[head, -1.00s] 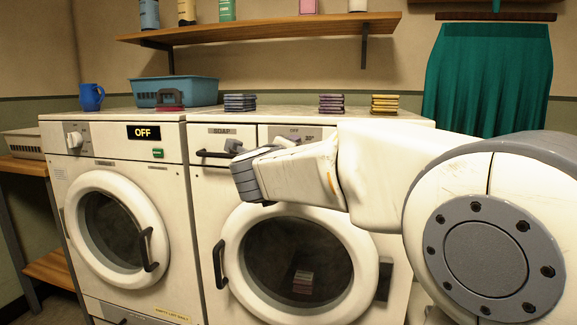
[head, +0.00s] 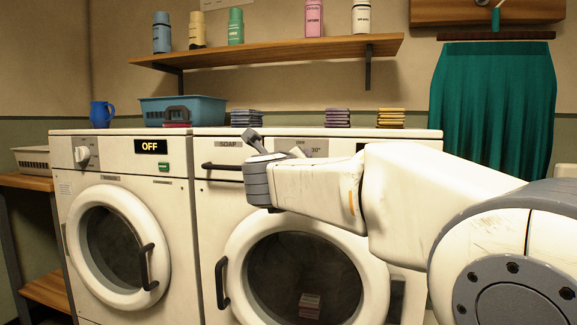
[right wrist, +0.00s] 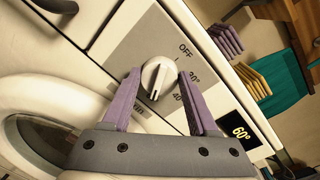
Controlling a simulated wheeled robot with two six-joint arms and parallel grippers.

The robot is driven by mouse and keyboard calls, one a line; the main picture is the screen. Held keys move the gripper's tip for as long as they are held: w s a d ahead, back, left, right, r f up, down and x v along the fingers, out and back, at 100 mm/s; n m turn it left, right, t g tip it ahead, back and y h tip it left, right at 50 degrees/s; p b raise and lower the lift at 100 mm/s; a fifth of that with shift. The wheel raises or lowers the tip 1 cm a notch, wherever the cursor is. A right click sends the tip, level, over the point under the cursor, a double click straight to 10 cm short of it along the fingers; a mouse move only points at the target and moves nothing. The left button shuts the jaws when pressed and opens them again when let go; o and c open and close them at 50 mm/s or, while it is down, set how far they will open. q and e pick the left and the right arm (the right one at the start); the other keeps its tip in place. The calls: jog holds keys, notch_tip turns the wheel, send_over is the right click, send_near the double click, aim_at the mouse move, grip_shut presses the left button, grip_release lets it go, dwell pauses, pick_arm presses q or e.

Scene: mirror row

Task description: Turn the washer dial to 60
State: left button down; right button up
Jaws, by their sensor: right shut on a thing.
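My right gripper (right wrist: 159,70) is shut on the dial, one purple finger on each side. The dial's ridge is in view, but I cannot tell which mark it points to. The washer's display (right wrist: 240,132) reads 60°. In the head view my right gripper (head: 272,143) is at the panel of the right-hand washer (head: 225,189), and my arm hides much of that panel. My left gripper is not in view.
A second washer (head: 180,232) stands to the left, its display (head: 151,146) reading OFF. On the tops stand a blue basket (head: 210,111), a blue mug (head: 101,113) and folded cloth stacks (head: 337,118). A shelf (head: 270,51) with bottles hangs above.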

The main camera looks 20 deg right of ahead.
jog(key=o, duration=1.4)
jog(key=p+v, duration=0.1)
jog(key=v, duration=0.9)
jog(key=shift+s+a+p, duration=0.1)
jog(key=shift+s+p, duration=0.1)
jog(key=shift+p, duration=0.2)
